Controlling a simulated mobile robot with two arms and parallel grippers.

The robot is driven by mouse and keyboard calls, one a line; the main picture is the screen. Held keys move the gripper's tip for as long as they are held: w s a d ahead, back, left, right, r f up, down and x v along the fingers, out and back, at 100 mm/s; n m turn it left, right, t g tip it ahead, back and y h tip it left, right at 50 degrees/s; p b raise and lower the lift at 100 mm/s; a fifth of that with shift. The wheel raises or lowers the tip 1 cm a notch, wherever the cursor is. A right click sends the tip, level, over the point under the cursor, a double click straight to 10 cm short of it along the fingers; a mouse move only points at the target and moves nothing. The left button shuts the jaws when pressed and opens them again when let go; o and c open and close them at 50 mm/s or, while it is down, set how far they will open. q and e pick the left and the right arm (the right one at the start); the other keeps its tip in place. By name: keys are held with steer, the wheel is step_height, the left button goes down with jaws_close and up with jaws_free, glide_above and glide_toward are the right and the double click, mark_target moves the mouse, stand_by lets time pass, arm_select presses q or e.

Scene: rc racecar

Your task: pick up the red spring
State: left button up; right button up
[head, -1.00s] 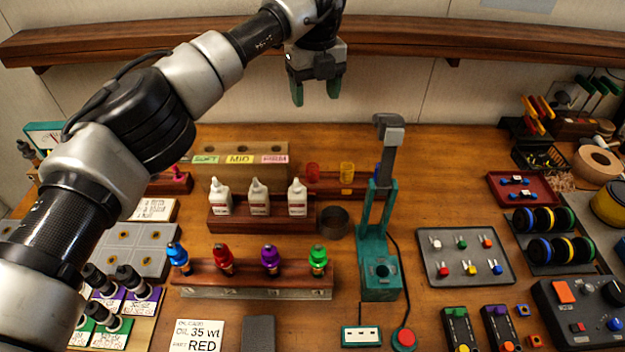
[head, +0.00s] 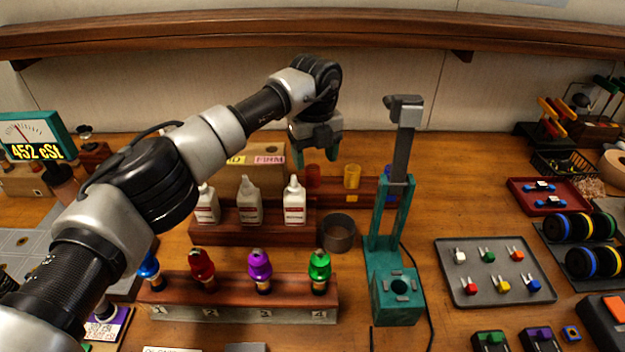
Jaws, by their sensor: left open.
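The red spring (head: 313,176) is a small translucent red coil standing on a dark wooden rack (head: 333,197) behind the white bottles. A yellow spring (head: 351,177) stands to its right. A blue spring is mostly hidden behind the teal press. My left gripper (head: 315,157) is open, with teal fingers pointing down. In the head view it appears just above the red spring, its fingertips on either side of the spring's top in the picture. I cannot tell the gap in depth. My right gripper is not in view.
Three white bottles (head: 249,203) stand on a rack in front, left of the red spring. A tall teal press (head: 397,290) stands to the right. A dark round cup (head: 338,232) sits nearer. A wooden shelf (head: 400,34) runs along the wall above.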

mark_target(314, 175)
arm_select(q)
step_height(314, 175, down, 5)
steer(key=shift+a+r+p, duration=0.1)
steer(key=shift+p, duration=0.65)
steer(key=shift+w+f, duration=0.1)
steer(key=shift+f, duration=0.35)
steer(key=c, duration=1)
